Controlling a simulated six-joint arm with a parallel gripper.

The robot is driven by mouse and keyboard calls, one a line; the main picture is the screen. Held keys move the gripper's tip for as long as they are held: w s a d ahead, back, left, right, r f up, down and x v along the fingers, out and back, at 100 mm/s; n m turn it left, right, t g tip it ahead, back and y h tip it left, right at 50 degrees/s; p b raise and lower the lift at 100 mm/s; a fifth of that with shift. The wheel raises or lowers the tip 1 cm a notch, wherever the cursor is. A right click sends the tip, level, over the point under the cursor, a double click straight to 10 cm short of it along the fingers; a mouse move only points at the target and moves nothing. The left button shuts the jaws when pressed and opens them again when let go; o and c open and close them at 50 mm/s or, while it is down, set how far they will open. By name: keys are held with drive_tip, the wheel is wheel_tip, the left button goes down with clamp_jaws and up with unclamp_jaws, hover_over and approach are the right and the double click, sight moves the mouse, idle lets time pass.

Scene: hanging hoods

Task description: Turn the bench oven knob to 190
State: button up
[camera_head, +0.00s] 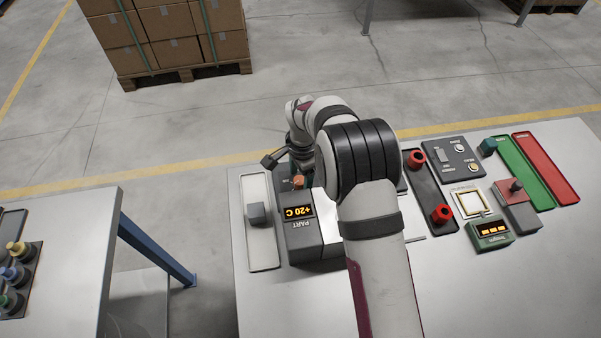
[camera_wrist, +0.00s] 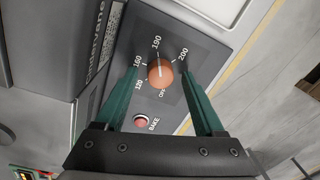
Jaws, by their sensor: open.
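The oven knob (camera_wrist: 160,72) is a round orange-brown knob on a dark panel (camera_wrist: 183,50). It carries a pale line running roughly along the 190-to-OFF direction; which end is the pointer I cannot tell. Printed marks 120, 160, 190, 200 and OFF surround it. My gripper (camera_wrist: 162,76) is open, its two green fingers on either side of the knob; whether they touch it is unclear. In the head view the knob (camera_head: 298,181) shows small beside my wrist. The bench oven (camera_head: 303,235) has a lit display (camera_head: 298,212) reading +20 C.
A red BAKE button (camera_wrist: 141,122) sits close to one finger. A pale tray with a grey block (camera_head: 257,214) lies left of the oven. Right of my arm are a strip with red knobs (camera_head: 428,190), a switch panel (camera_head: 453,159), and green and red trays (camera_head: 547,168).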

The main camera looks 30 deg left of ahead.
sight(302, 182)
wheel_tip(302, 182, up, 16)
drive_tip(key=shift+s+d, duration=0.15)
drive_tip(key=shift+d, duration=0.2)
drive_tip(key=shift+f, duration=0.15)
drive_tip(key=s+d+r, duration=0.1)
drive_tip(key=d+r, duration=0.2)
drive_tip(key=d, duration=0.4)
drive_tip(key=d+r, duration=0.3)
drive_tip(key=d, duration=0.3)
drive_tip(key=s+d+r, duration=0.2)
drive_tip(key=s+d, duration=0.8)
drive_tip(key=d, duration=0.4)
drive_tip(key=s+d+f, duration=0.2)
drive_tip(key=s, duration=0.3)
drive_tip(key=s+d+f+y, duration=0.1)
drive_tip(key=s+d, duration=0.2)
drive_tip(key=s, duration=0.2)
drive_tip(key=shift+s+f, duration=0.2)
drive_tip(key=shift+f, duration=0.2)
drive_tip(key=shift+d, duration=0.1)
